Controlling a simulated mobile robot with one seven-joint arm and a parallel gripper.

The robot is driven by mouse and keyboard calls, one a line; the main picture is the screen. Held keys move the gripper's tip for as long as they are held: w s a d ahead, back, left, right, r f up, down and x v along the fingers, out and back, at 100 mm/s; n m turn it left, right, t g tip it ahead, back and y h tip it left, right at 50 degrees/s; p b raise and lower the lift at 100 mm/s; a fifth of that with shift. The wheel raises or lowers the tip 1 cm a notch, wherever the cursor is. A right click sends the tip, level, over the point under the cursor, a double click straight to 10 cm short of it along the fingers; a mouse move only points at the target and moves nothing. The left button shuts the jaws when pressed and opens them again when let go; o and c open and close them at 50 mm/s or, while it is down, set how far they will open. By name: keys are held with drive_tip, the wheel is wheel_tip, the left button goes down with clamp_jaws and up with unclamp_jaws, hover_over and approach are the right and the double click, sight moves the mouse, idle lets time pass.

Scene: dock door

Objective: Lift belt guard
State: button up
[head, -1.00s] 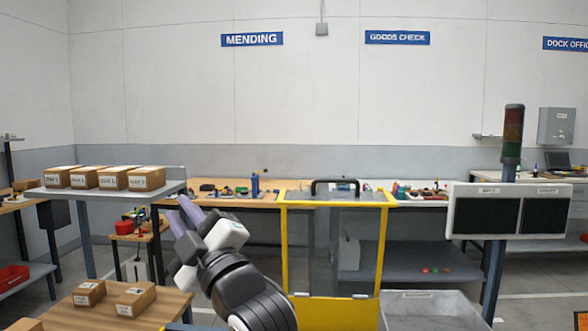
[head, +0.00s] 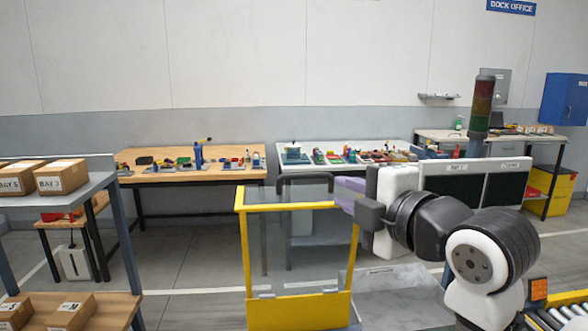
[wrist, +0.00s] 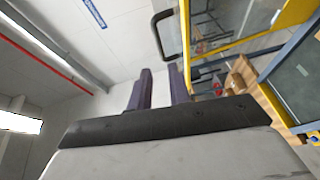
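The belt guard (head: 354,245) is a yellow frame around a clear panel, upright, with a solid yellow lower panel. Its dark arched handle (head: 305,178) stands at the top edge. My gripper (head: 340,194) is just right of the handle at about its height in the head view, fingers pointing left. In the wrist view the two purple fingers (wrist: 160,72) are apart with nothing between them. The handle (wrist: 158,38) shows beyond the fingertips, apart from them. The yellow frame (wrist: 255,32) runs along the upper right there.
A grey bin (head: 400,290) stands behind and right of the guard. A shelf with boxes (head: 62,176) is at left. A roller conveyor (head: 565,318) is at lower right. A signal post (head: 480,105) and dark panels (head: 505,188) stand behind my arm.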

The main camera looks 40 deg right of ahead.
sight(305, 177)
drive_tip(key=w+p, duration=0.1)
drive_tip(key=w, duration=0.3)
drive_tip(key=w+d+p, duration=0.1)
drive_tip(key=w+p, duration=0.1)
drive_tip(key=w, duration=0.2)
drive_tip(key=w+f+p, duration=0.1)
drive_tip(key=w+p, duration=0.1)
drive_tip(key=w, duration=0.2)
drive_tip(key=shift+w+d, duration=0.15)
drive_tip(key=shift+d, duration=0.25)
drive_tip(key=shift+w+f, duration=0.1)
drive_tip(key=shift+w, duration=0.3)
drive_tip(key=shift+d, duration=0.1)
clamp_jaws()
